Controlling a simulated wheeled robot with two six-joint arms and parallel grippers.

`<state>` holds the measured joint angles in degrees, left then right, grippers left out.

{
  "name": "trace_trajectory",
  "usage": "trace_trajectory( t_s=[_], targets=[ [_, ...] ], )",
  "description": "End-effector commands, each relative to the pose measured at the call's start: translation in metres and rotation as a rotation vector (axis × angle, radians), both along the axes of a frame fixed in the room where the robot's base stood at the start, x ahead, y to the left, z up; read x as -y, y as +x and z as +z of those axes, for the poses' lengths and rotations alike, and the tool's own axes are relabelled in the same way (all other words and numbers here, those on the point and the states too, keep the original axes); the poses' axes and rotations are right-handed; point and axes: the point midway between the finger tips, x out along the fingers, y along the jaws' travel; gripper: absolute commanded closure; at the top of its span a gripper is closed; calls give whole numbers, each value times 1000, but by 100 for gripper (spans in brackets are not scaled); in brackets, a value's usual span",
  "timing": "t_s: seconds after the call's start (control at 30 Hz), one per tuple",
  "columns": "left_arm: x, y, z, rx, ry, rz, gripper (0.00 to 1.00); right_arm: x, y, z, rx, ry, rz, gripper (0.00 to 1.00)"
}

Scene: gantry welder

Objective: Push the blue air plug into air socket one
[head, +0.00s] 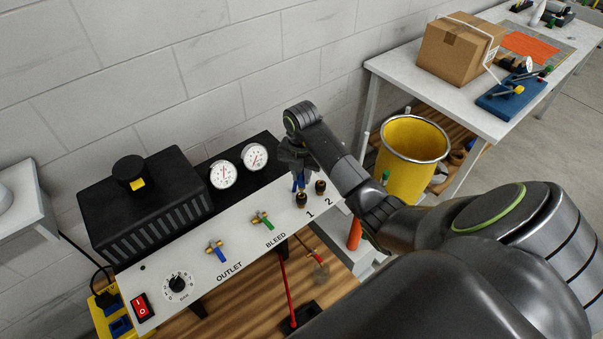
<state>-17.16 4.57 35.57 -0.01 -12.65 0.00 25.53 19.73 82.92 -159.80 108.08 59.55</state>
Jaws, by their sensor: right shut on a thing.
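The white sloping panel (190,272) carries two brass-and-black air sockets near its right end, above the printed 1 and 2. Air socket one (302,200) is the left one and socket two (320,187) is the right one. My right gripper (299,176) points down just above socket one, shut on the blue air plug (299,184). Only a small blue part of the plug shows between the fingers. The plug lines up over socket one in this view; I cannot tell whether it touches or has entered it. My left gripper is not in view.
The panel also bears a blue outlet valve (216,250), a green bleed valve (262,220), a dial (178,286) and a red switch (140,307). Two gauges (223,174) and a black ribbed box (140,203) stand behind. A yellow bin (408,165) is right of my forearm.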

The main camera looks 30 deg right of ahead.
Motion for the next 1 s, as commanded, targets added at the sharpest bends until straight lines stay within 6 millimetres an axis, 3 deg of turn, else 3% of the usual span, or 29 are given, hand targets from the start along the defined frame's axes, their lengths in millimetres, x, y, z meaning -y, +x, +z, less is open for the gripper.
trace_trajectory(
  t_s=[1.0],
  targets=[
    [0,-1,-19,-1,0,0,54,0,0,-25,-1,1,0,100]
  ],
)
